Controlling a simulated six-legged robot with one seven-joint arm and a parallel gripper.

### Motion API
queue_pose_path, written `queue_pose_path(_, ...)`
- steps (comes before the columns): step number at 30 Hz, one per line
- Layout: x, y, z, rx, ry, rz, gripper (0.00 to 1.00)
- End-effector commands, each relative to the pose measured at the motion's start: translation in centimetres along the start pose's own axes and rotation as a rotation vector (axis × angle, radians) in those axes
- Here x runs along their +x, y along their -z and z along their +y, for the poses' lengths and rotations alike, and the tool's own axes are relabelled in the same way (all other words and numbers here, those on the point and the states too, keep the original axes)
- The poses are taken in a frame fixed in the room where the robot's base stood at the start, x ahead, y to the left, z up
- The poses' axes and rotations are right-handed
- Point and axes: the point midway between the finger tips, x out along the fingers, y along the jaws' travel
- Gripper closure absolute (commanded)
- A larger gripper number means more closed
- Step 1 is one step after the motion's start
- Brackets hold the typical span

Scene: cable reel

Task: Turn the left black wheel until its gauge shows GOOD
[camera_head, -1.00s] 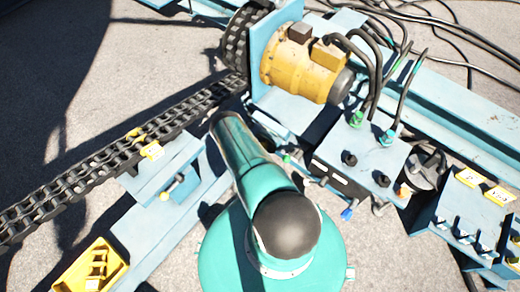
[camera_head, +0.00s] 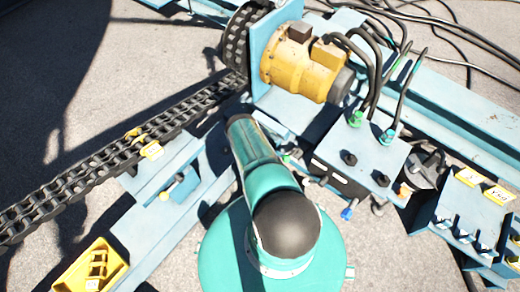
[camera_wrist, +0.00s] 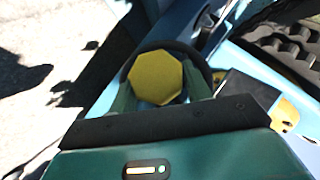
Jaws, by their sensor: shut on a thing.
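In the wrist view a black wheel (camera_wrist: 130,69) rings a yellow eight-sided hub (camera_wrist: 157,78). My gripper (camera_wrist: 160,92) is shut on the wheel, with one green finger on each side of the hub. The fingers reach over the wheel, and my palm hides its near part. In the head view my teal arm hides the gripper and this wheel. I cannot make out a gauge reading in either view.
A black chain (camera_head: 95,178) runs from the lower left up to a sprocket beside a yellow motor (camera_head: 298,68). A blue box with black knobs (camera_head: 350,158) stands right of my arm. A yellow tray (camera_head: 75,283) lies lower left. Cables (camera_head: 455,35) lie upper right.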

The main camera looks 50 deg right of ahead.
Motion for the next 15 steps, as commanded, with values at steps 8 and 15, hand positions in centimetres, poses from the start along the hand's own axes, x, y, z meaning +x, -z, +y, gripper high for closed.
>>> queue_pose_path(8, -0.02, 0.00, 0.04, -0.001, -0.001, 0.001, 0.30)
queue_pose_path(15, -0.17, 0.01, 0.01, -0.001, -0.001, 0.001, 0.30)
